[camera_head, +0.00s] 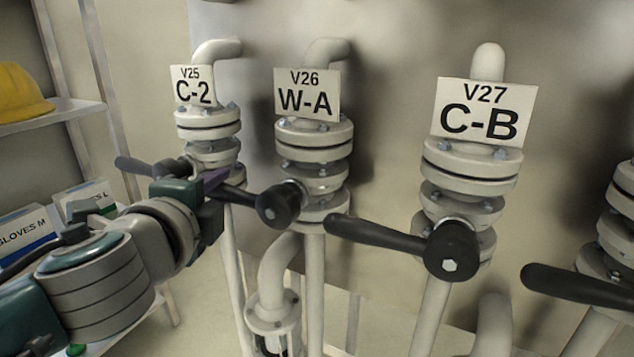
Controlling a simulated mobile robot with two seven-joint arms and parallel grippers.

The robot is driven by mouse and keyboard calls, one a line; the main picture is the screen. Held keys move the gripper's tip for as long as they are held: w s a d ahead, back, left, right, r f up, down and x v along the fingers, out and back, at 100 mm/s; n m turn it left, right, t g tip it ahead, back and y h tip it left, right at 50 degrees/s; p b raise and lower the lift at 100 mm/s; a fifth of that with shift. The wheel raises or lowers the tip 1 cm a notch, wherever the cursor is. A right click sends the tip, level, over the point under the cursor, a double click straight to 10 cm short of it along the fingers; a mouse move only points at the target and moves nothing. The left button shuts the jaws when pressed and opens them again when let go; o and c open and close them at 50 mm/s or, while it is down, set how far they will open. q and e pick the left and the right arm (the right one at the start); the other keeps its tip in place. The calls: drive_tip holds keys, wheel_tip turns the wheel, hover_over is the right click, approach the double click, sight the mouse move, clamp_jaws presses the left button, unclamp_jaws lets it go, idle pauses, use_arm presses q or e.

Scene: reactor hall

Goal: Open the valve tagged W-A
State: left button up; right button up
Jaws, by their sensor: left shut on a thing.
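The W-A valve (313,177) is a pale flanged body on a vertical pipe, under a white tag reading V26 W-A (307,94). Its black lever handle (240,197) runs left from the round hub (279,204), slightly upward and crosswise to the pipe. My left gripper (214,190) comes in from the left and is shut on the outer end of this lever. The fingers hide the lever's tip. My right gripper is not in view.
Valve C-2 (209,124) stands close behind my left gripper, its black lever (134,165) pointing left. Valve C-B (472,158) is to the right, its lever (372,234) reaching left towards W-A. Another lever (570,286) is at far right. Shelves (62,110) with a yellow helmet (22,92) stand left.

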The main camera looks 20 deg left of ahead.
use_arm(q)
clamp_jaws()
idle(0.9)
